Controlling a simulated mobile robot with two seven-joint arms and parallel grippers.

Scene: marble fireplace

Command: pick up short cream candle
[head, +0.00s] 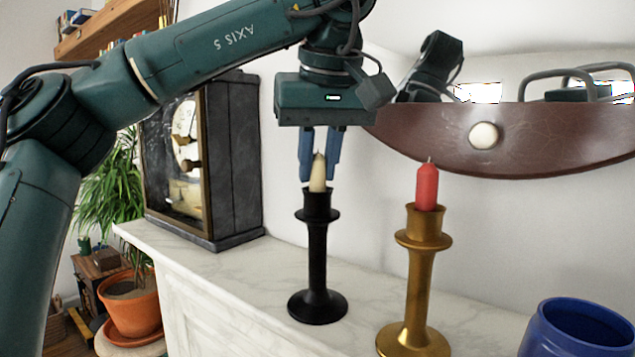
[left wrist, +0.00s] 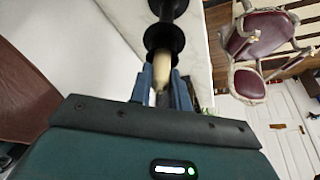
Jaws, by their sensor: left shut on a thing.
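The short cream candle (head: 318,174) stands upright in the top of a black candlestick (head: 317,250) on the marble mantel (head: 275,285). My left gripper (head: 319,172) points down from above, its blue fingers on either side of the candle and shut on it. In the left wrist view, the cream candle (left wrist: 161,68) shows between the fingers (left wrist: 161,88), with the black candlestick (left wrist: 165,37) beyond it. The candle's lower end is hidden in the candlestick cup. My right gripper is in neither view.
A gold candlestick (head: 416,285) with a red candle (head: 427,187) stands close to the right. A blue pot (head: 575,335) is at the lower right. A dark clock (head: 232,160) stands left. A brown-framed mirror (head: 540,140) hangs behind.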

